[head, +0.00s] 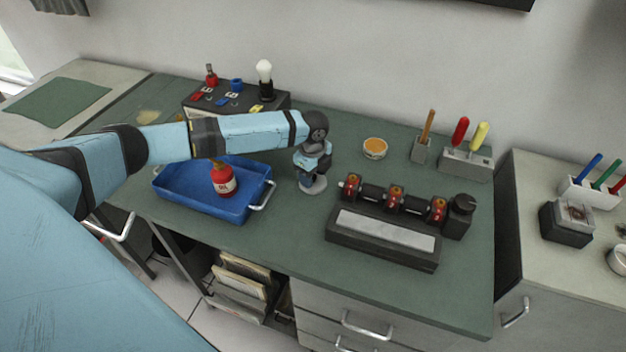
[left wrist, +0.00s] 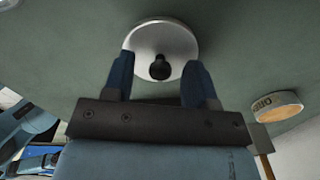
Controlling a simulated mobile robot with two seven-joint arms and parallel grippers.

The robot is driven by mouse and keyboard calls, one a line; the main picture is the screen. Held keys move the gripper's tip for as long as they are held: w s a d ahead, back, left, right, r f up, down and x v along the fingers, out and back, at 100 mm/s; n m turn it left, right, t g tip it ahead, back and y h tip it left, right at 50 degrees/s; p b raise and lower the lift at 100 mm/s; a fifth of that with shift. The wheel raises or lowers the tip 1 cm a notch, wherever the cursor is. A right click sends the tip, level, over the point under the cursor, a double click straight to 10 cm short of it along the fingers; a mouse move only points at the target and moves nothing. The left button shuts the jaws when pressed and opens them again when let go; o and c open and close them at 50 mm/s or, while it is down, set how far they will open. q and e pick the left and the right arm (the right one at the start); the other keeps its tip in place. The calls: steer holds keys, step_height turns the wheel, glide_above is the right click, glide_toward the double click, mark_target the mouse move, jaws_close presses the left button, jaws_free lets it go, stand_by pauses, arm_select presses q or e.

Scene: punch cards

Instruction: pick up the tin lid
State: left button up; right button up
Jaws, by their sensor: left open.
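The tin lid (left wrist: 160,36) is a round, pale metal disc with a dark knob (left wrist: 160,68) in its middle, lying on the green bench top. In the head view the lid (head: 314,187) shows just below my left gripper (head: 311,173), which partly hides it. My left gripper also shows in the left wrist view (left wrist: 160,75); it is open, pointing down, with one blue finger on each side of the knob and a gap to both. Nothing is held. My right gripper is not in view.
A blue tray (head: 166,192) holding a red oil can (head: 224,180) stands to the left. A dark rack with red-banded rollers (head: 397,202) stands to the right. An orange-topped round tin (head: 375,148) sits behind right. The bench (head: 285,240) in front is clear.

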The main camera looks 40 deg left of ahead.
arm_select(q)
steer(key=shift+c, duration=0.4)
jaws_close()
steer(key=shift+r, duration=0.1)
